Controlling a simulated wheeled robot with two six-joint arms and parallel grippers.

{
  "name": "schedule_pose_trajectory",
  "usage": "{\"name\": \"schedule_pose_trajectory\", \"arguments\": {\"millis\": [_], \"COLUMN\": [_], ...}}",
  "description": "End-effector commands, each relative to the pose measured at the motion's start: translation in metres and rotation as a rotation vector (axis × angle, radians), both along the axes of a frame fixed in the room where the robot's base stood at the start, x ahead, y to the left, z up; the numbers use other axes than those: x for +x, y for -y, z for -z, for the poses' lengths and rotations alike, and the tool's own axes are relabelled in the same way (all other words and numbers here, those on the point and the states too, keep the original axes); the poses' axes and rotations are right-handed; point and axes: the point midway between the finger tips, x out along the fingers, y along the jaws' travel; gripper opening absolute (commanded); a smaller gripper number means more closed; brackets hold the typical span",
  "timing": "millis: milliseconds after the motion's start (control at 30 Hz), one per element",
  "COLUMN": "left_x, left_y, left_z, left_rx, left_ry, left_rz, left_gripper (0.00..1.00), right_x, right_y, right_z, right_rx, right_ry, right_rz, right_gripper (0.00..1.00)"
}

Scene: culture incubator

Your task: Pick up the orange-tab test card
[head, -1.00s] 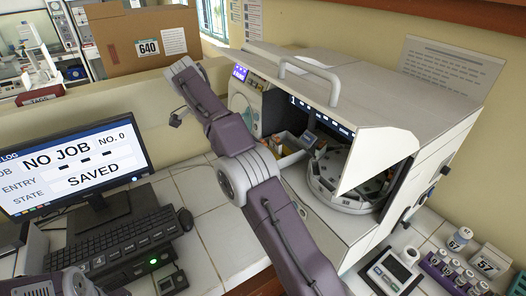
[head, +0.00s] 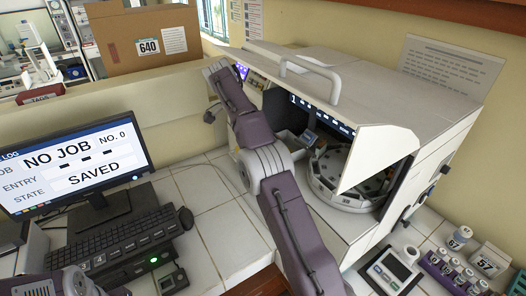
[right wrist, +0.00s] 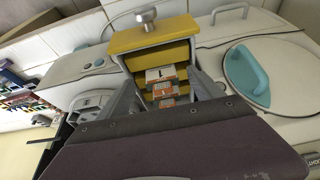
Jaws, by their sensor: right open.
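In the right wrist view, a yellow rack (right wrist: 152,43) holds a short stack of cards between my fingers. A white-labelled card (right wrist: 160,73) lies at the top, and an orange-and-white card (right wrist: 165,89) shows just below it. Another orange-marked card (right wrist: 167,103) is lower, partly hidden by my wrist. My right gripper (right wrist: 164,82) is open, one finger on each side of the cards; I cannot tell whether they touch.
The incubator's open front shows a round carousel (head: 345,190). A monitor (head: 75,165) and keyboard (head: 105,240) stand left. A small scale-like device (head: 392,270) and several capped vials (head: 450,265) are at right. White tiles (head: 205,200) between are clear.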

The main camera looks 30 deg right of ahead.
Motion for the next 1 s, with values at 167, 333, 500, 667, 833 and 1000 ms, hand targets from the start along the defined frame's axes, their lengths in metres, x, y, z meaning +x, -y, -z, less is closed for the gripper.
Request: {"name": "schedule_pose_trajectory", "arguments": {"millis": [167, 333, 500, 667, 833, 1000], "left_x": [0.0, 0.0, 0.0, 0.0, 0.0, 0.0], "left_y": [0.0, 0.0, 0.0, 0.0, 0.0, 0.0], "left_z": [0.018, 0.022, 0.02, 0.02, 0.02, 0.015], "left_rx": [0.0, 0.0, 0.0, 0.0, 0.0, 0.0], "left_ry": [0.001, -0.001, 0.0, 0.0, 0.0, 0.0], "left_rz": [0.0, 0.0, 0.0, 0.0, 0.0, 0.0], "left_gripper": [0.36, 0.36, 0.36, 0.36, 0.36, 0.36], "right_x": [0.002, 0.002, 0.002, 0.002, 0.002, 0.002], "right_y": [0.028, 0.034, 0.033, 0.033, 0.033, 0.033], "right_z": [0.025, 0.03, 0.028, 0.028, 0.028, 0.023], "right_rx": [0.001, 0.0, 0.0, 0.0, 0.0, 0.0], "right_ry": [-0.001, 0.0, -0.001, -0.001, -0.001, 0.0], "right_rz": [0.003, 0.001, 0.001, 0.001, 0.001, 0.001], "right_gripper": [0.75, 0.75, 0.62, 0.17, 0.11, 0.11]}}
